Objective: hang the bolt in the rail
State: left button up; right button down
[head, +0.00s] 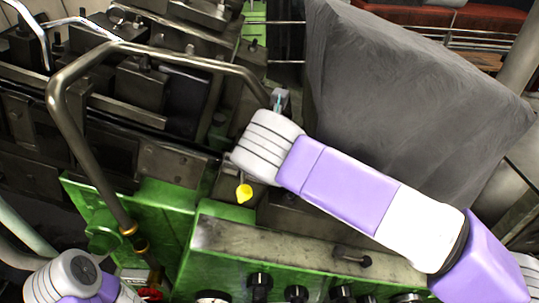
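I cannot make out the bolt in the head view. My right arm comes in from the right, and its rounded white wrist covers the middle of the machine. A small grey piece with a teal strip (280,101) shows just above that wrist, at the end of the bent metal pipe. It may be part of my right gripper, but its fingers cannot be told apart. I cannot single out the rail for certain among the dark metal parts. Only a white and purple joint of my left arm shows at the bottom left; the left gripper is not in view.
A bent metal pipe (167,58) arches over the dark machine blocks (143,88) at the left. A green machine housing (208,262) with several black knobs lies along the bottom. A yellow piece (243,193) sits below my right wrist. A grey draped cover (400,95) fills the upper right.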

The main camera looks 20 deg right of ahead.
jog(key=shift+f, duration=0.1)
jog(key=c, duration=0.9)
grip_release()
jog(key=shift+s+f, duration=0.1)
jog(key=shift+s, duration=0.05)
jog(key=shift+c, duration=0.2)
